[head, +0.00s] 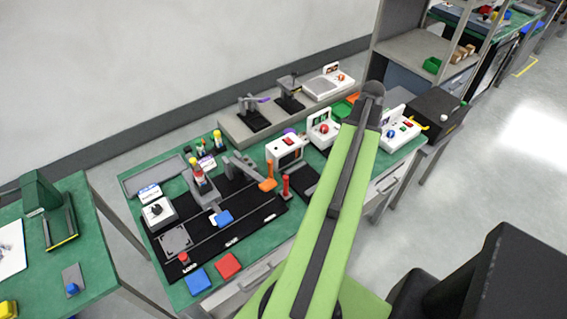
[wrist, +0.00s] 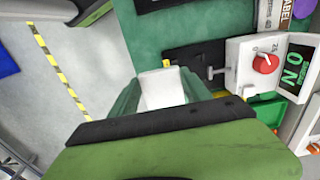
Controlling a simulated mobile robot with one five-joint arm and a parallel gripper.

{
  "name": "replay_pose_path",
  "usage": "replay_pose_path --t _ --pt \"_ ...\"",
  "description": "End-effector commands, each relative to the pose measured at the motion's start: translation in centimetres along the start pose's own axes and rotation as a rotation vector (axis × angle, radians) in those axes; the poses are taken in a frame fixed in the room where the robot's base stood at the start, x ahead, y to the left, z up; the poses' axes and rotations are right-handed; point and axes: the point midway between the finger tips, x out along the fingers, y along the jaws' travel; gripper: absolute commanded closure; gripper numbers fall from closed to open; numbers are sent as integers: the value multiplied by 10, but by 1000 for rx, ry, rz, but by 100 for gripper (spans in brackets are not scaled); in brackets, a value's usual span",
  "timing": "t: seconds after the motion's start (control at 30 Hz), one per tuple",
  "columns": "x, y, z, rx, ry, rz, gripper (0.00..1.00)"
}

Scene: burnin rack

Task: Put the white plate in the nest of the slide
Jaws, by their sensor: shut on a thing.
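My gripper (wrist: 160,86) is shut on the white plate (wrist: 163,90), which stands out pale between the two green fingers in the wrist view. The plate is held over the edge of the green bench. In the head view my arm reaches to the back right, and neither the fingers nor the plate can be made out. A grey square carriage (head: 175,240) with a red knob (head: 183,258) sits at the left end of a black track (head: 235,225) by the LOAD label. It may be the slide with its nest; I cannot tell for sure. The gripper is far from it.
Red (head: 228,264) and blue (head: 197,281) pads lie at the front bench edge. Floor with striped tape shows at left.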

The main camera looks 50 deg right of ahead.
Motion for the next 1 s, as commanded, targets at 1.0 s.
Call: replay_pose_path --t 1.0 --pt "86 -84 80 8 0 0 84"
